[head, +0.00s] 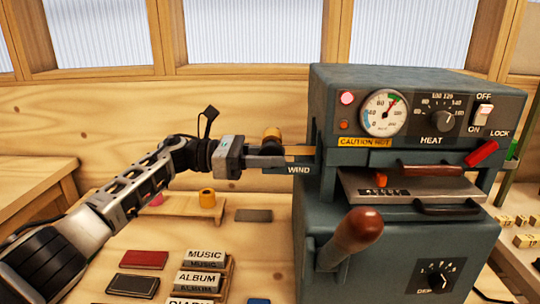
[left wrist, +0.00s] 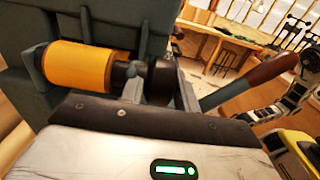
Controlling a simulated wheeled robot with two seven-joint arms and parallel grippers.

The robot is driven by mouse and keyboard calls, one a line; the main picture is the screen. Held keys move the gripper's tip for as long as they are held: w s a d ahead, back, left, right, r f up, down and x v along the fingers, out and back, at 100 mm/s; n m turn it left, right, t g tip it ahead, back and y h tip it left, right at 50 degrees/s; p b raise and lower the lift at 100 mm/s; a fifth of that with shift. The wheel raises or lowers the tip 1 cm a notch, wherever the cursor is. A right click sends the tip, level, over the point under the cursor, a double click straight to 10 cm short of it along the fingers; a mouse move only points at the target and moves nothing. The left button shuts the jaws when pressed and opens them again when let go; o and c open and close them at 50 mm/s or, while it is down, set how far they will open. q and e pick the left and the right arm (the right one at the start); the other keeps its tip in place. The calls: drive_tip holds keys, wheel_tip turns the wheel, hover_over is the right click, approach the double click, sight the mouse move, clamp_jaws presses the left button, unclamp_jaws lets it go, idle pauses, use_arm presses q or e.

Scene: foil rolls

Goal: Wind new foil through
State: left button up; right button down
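The grey foil machine (head: 405,235) stands at the right, with WIND lettered on its left side. A gold foil roll (head: 272,134) is mounted at that side, and a gold strip (head: 301,150) runs from it into the machine. The roll shows large in the left wrist view (left wrist: 80,68). My left gripper (head: 265,161) is at the WIND side, just below the roll. In the left wrist view its fingers (left wrist: 160,95) stand close on both sides of a black winding knob (left wrist: 161,78) on the roll's shaft. My right gripper is not in view.
A dial gauge (head: 385,112), a lit red lamp, a HEAT knob and a CAUTION HOT label are on the machine. A red-brown lever (head: 355,232) sticks out in front. A spare gold roll (head: 207,198) stands on a wooden stand. Type blocks (head: 203,255) lie at the lower left.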

use_arm(q)
clamp_jaws()
drive_tip(key=y+b, duration=0.1)
drive_tip(key=y, duration=0.2)
drive_tip(key=shift+r, duration=0.15)
drive_tip(key=y+p, duration=0.1)
drive_tip(key=y, duration=0.1)
drive_tip(key=shift+r+y, duration=0.1)
drive_tip(key=shift+y, duration=0.8)
drive_tip(key=shift+o, duration=2.2)
unclamp_jaws()
